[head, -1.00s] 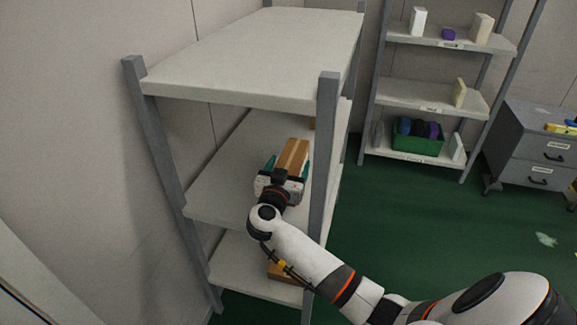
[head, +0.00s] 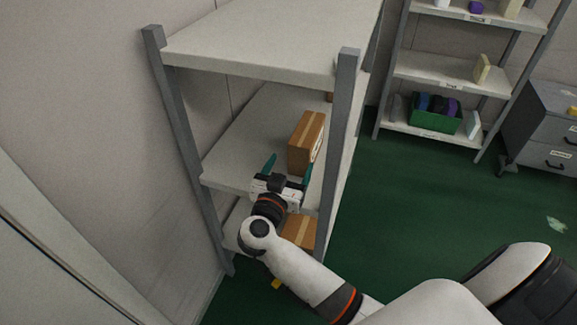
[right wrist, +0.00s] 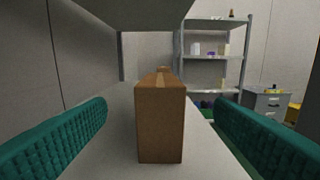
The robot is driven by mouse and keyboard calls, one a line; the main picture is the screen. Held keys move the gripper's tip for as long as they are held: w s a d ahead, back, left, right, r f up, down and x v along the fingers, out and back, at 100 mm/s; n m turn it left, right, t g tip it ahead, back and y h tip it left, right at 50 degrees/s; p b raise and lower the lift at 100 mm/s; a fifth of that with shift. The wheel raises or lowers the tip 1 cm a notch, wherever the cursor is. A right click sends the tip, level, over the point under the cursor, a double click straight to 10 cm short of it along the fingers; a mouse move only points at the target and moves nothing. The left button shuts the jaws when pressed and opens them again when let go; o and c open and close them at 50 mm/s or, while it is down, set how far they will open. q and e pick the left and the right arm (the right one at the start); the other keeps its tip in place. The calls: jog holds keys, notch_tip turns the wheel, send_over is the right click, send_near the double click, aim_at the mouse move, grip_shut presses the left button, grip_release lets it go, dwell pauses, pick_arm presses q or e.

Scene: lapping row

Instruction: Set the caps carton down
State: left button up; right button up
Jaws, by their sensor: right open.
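A brown carton (head: 305,142) with a lighter tape strip and a pale label on its right side stands upright on the middle shelf (head: 228,160) of the near rack. I take it for the caps carton. It also shows in the right wrist view (right wrist: 161,120), between the fingers and ahead of them. My right gripper (head: 287,170) is open at the shelf's front edge, with its teal fingers apart and a gap between them and the carton. My left gripper is not in view.
Another carton (head: 299,232) lies on the lower shelf beneath my right gripper. A grey post (head: 340,140) stands close on the right of it, and the top shelf (head: 270,45) hangs above. A far rack (head: 450,75) holds a green bin (head: 434,113). Green floor is clear between.

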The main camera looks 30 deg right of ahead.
jog(key=w+a+f+n+t+y, duration=0.1)
jog(key=a+f+n+t+y, duration=0.2)
jog(key=a+n+t+y, duration=0.45)
jog(key=s+a+f+n+g+y, duration=0.25)
jog(key=a+f+y, duration=0.2)
jog(key=f, duration=0.35)
jog(key=s+a+f+n+g+y, duration=0.2)
jog(key=s+a+f+n+y, duration=0.15)
jog(key=f+y, duration=0.35)
jog(key=s+d+f+g+h, duration=0.1)
jog(key=s+d+f+g, duration=0.2)
jog(key=s+f, duration=0.4)
jog(key=s+d+f+m+g+h, duration=0.1)
jog(key=s+d+f+g+h, duration=0.1)
jog(key=s+f+g, duration=0.3)
jog(key=s+d+f+g+h, duration=0.2)
jog(key=s+d+f+g, duration=0.2)
jog(key=s+f, duration=0.5)
jog(key=shift+s+f+g, duration=0.3)
jog(key=shift+s+f, duration=0.1)
jog(key=shift+s, duration=0.15)
jog(key=shift+m, duration=0.25)
